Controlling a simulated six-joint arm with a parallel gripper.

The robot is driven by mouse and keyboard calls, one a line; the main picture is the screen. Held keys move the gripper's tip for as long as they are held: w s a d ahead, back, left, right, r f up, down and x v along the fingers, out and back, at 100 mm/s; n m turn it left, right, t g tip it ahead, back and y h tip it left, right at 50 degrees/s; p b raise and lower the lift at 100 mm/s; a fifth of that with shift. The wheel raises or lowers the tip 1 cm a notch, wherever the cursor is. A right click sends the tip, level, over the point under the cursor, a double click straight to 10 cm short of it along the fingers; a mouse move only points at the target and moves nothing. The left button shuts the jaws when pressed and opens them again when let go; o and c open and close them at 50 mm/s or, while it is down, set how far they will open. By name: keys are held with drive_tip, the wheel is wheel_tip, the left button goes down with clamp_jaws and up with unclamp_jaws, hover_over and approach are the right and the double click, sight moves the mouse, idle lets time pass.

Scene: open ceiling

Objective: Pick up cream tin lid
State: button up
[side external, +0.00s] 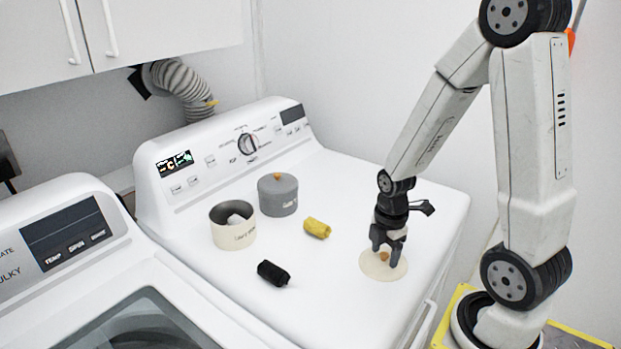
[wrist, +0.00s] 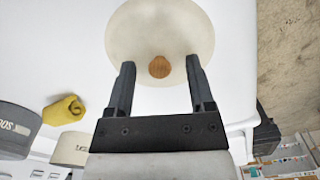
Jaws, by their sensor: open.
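The cream tin lid (side external: 369,269) is a flat round disc with a small brown wooden knob, lying on the white machine top. It also shows in the wrist view (wrist: 160,28), its knob (wrist: 159,67) near the fingertips. My gripper (side external: 387,259) is just above the lid, fingers pointing down around the knob. In the wrist view my gripper (wrist: 160,72) is open, with a finger on each side of the knob and a gap to it. Whether the fingertips touch the lid cannot be told.
An open cream tin (side external: 233,235) with something white inside stands left of a lidded grey tin (side external: 278,195). A yellow rolled cloth (side external: 317,228) and a black rolled item (side external: 273,273) lie nearby. The control panel (side external: 225,150) rises behind.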

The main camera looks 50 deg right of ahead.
sight(384, 253)
clamp_jaws()
idle(0.3)
drive_tip(key=shift+r, duration=0.15)
wheel_tip(384, 253, up, 10)
idle(0.9)
drive_tip(key=shift+w, duration=0.1)
idle(0.4)
